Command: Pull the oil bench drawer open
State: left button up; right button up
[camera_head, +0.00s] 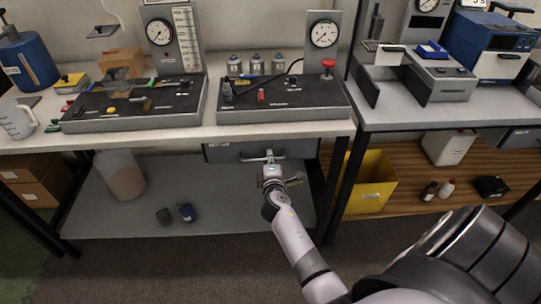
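The oil bench drawer (225,153) is a dark grey front just under the pale top of the bench on the left. It looks closed, its front close under the bench edge. A light bar handle (248,159) sits at the middle of the drawer front. My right gripper (268,165) is at the handle, with the arm reaching up from the lower right. The fingertips are small here and overlap the handle, so I cannot tell whether they are closed around it. My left gripper is not in view.
The bench top (180,134) bears gauge panels, small bottles and a clear jug (16,121). A lower shelf (240,200) holds a large container (120,176) and small cups. A yellow bin (376,187) stands right of the bench leg. Floor in front is clear.

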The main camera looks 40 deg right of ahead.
jog(key=shift+s, duration=0.1)
grip_shut()
dwell(0.6)
